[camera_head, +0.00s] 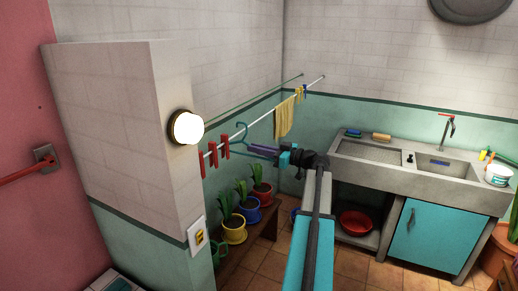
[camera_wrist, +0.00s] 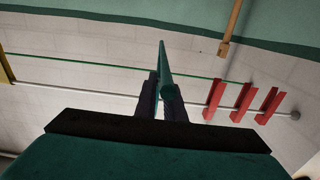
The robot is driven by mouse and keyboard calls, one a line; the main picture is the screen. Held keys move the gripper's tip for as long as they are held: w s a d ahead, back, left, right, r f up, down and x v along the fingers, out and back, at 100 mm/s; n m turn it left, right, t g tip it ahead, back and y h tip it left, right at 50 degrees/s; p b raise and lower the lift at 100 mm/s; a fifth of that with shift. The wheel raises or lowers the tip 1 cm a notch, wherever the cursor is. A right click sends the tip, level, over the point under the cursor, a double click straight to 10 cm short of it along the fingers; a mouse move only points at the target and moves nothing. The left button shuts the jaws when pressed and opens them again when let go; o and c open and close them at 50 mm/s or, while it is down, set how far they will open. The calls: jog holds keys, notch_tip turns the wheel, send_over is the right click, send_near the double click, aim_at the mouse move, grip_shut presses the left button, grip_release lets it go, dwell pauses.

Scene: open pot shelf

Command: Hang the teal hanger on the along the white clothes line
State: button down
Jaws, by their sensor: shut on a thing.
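The teal hanger (camera_head: 241,128) is in my gripper (camera_head: 263,151), beside the white clothes line (camera_head: 262,119) in the head view. My gripper's dark fingers are shut on it. In the wrist view the hanger (camera_wrist: 165,68) shows almost edge-on as a thin teal piece between the fingertips (camera_wrist: 161,96). It points up across the white line (camera_wrist: 100,93) and the green line (camera_wrist: 90,64) in that picture. I cannot tell whether the hanger touches the white line. Most of its shape is hidden or too small to make out.
Several red clothespins (camera_head: 213,154) sit on the line's near end, left of the hanger; they also show in the wrist view (camera_wrist: 242,102). A yellow cloth (camera_head: 284,117) hangs farther along. Potted plants (camera_head: 250,209) stand on a bench below. A sink (camera_head: 400,165) is at right.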

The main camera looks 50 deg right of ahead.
jog(key=shift+f+b, duration=0.8)
jog(key=shift+f, duration=0.1)
jog(key=c, duration=1.8)
grip_release()
jog(key=shift+o, duration=0.2)
jog(key=shift+s, duration=0.1)
jog(key=b+v, duration=0.4)
jog(key=v, duration=0.9)
jog(key=shift+s+b, duration=0.3)
jog(key=shift+b, duration=0.05)
jog(key=shift+d+f, duration=0.1)
